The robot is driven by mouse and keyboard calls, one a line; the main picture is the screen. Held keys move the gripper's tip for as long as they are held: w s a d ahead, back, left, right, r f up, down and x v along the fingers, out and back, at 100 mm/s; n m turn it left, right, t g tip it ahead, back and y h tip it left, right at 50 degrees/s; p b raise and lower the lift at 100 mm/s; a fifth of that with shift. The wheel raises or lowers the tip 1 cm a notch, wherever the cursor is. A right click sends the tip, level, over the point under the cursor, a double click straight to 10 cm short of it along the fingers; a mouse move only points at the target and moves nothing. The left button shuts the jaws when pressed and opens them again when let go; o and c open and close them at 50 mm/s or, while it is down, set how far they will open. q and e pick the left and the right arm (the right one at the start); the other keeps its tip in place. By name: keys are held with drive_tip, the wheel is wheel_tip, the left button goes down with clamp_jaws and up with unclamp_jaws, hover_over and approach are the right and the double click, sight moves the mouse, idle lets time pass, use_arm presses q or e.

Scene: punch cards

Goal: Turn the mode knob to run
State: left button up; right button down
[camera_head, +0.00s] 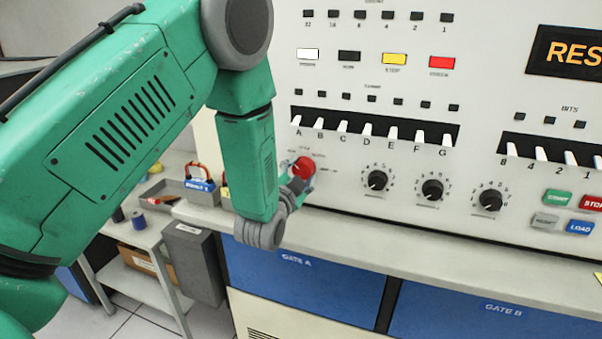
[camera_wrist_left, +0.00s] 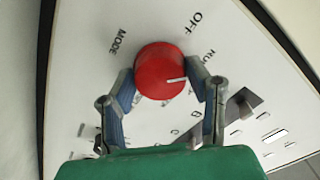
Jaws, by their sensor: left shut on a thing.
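The red mode knob (camera_wrist_left: 160,70) is on the white panel in the left wrist view, with a pale pointer line on its face. Labels MODE and OFF and a partly hidden label are printed around it. My left gripper (camera_wrist_left: 160,84) is shut on the knob, one finger on each side. In the head view the knob (camera_head: 303,167) shows small at the panel's left end, with my left gripper (camera_head: 301,178) at it and my green arm in front. The lettering there is too small to read fully. My right gripper is not in view.
Coloured buttons (camera_head: 558,197) are at the far right. A pale ledge (camera_head: 400,245) runs below the panel. A side table (camera_head: 150,235) stands at left.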

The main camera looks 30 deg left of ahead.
use_arm(q)
drive_tip(key=o, duration=1)
drive_tip(key=shift+o, duration=0.8)
drive_tip(key=shift+w+f, duration=0.1)
drive_tip(key=shift+s+d, duration=0.1)
drive_tip(key=shift+s, duration=0.2)
drive_tip(key=v, duration=1.1)
drive_tip(key=shift+s, duration=0.15)
drive_tip(key=shift+f, duration=0.1)
